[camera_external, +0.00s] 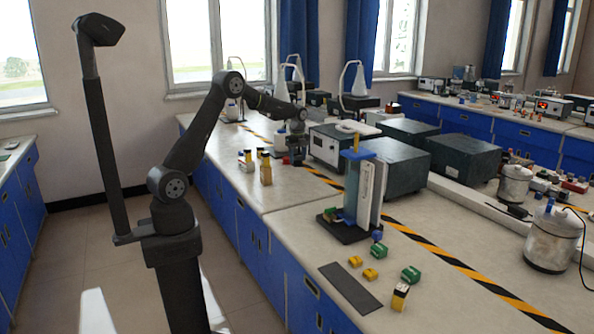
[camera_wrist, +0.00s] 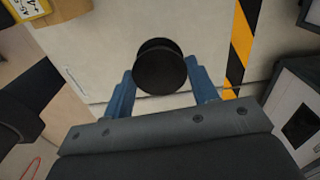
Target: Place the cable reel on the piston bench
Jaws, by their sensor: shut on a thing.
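The cable reel (camera_wrist: 160,66) is a round black spool in the wrist view. It sits between the two blue fingers of my gripper (camera_wrist: 162,84), which is shut on it. In the external view my gripper (camera_external: 296,150) is over the far part of the long bench, beside the grey instrument box; the reel is too small and dark there to make out clearly. An upright apparatus with a blue column (camera_external: 352,185) and pale panels stands on a black base on the nearer bench. No label shows which surface is the piston bench; the nearer worktop (camera_external: 310,237) carries this apparatus.
Yellow-and-black blocks (camera_external: 265,170) stand left of my gripper. A grey instrument box (camera_external: 330,145) is close on its right. A dark flat plate (camera_external: 350,287), small green and yellow blocks (camera_external: 410,274) and striped tape (camera_external: 440,258) are on the nearer bench. Metal canisters (camera_external: 552,240) stand right.

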